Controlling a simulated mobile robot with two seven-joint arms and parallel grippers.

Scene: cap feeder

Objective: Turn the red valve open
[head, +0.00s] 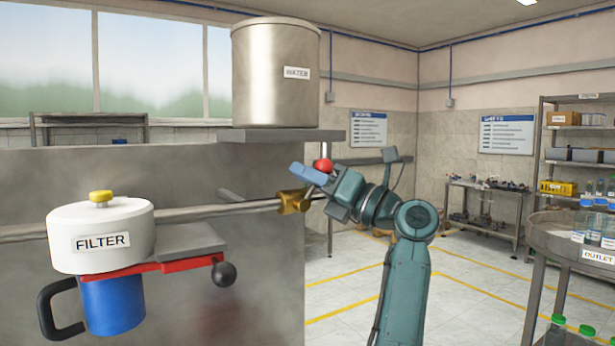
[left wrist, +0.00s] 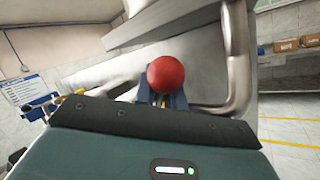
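The red valve's round red knob (head: 323,165) stands above a brass valve body (head: 290,201) on the metal pipe. My left gripper (head: 317,178) is at the knob, with its blue fingers just below and beside it. In the left wrist view the red knob (left wrist: 165,74) sits between my left gripper's blue fingers (left wrist: 162,98) and hides their tips. A small yellow part shows between the fingers. I cannot tell whether they press on the valve. My right gripper is in neither view.
A steel water tank (head: 276,75) stands on a shelf above the valve. A white filter housing (head: 101,235) with a red lever and blue cup is at the left. A round table (head: 575,236) with bottles is at the right. The floor behind my arm is clear.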

